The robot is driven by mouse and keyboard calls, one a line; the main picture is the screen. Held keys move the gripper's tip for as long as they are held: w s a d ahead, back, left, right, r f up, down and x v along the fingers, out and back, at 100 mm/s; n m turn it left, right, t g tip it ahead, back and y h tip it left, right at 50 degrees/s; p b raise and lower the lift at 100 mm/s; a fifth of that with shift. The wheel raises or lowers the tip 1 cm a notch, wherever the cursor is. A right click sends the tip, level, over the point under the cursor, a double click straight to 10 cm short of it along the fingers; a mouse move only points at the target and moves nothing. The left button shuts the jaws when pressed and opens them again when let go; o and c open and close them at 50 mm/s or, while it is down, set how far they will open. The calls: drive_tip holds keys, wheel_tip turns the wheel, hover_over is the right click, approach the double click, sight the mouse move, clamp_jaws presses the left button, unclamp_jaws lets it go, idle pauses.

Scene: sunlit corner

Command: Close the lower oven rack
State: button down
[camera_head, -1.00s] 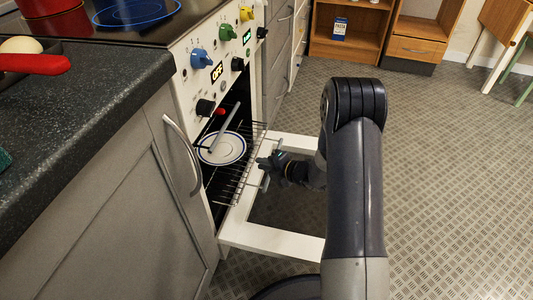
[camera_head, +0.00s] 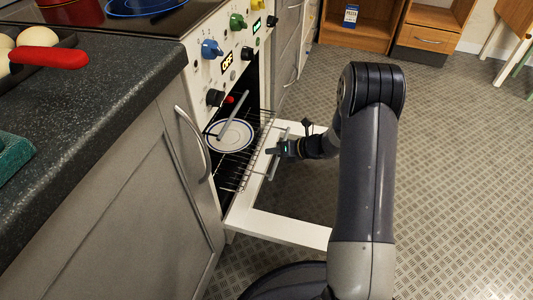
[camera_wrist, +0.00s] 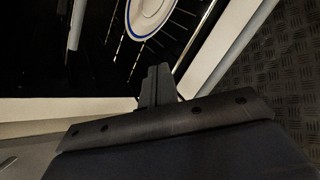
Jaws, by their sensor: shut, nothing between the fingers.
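The wire oven rack (camera_head: 240,172) sticks part-way out of the oven, over the open white oven door (camera_head: 250,217). A white plate with a blue rim (camera_head: 236,136) lies on or under its wires; I cannot tell which. In the wrist view part of the plate (camera_wrist: 147,12) and the rack's wires (camera_wrist: 183,30) show at the top. My gripper (camera_head: 274,151) is shut and empty at the rack's outer front edge, above the door. Its fingertips (camera_wrist: 159,70) also show in the wrist view, close to a metal bar; contact is unclear.
The dark countertop (camera_head: 100,110) and grey cabinet (camera_head: 120,220) stand left of the oven. The oven's control knobs (camera_head: 212,49) are above the opening. Patterned floor (camera_head: 450,170) lies clear at the right. A wooden shelf unit (camera_head: 372,35) stands at the back.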

sight(231, 149)
wheel_tip(231, 149, down, 7)
drive_tip(key=w+a+n+g+h+b, duration=0.1)
drive_tip(key=w+a+n+g+b, duration=0.1)
drive_tip(key=n, duration=0.8)
drive_tip(key=shift+w+a+h+b, duration=0.25)
drive_tip(key=shift+w+h+b, duration=0.05)
drive_tip(key=shift+w, duration=0.15)
drive_tip(key=w+a, duration=0.1)
drive_tip(key=a, duration=0.3)
drive_tip(key=w+a, duration=0.2)
drive_tip(key=a, duration=0.2)
drive_tip(key=w+a, duration=0.2)
drive_tip(key=a, duration=0.2)
drive_tip(key=shift+a, duration=0.3)
drive_tip(key=shift+d+r, duration=0.1)
drive_tip(key=shift+r, duration=0.05)
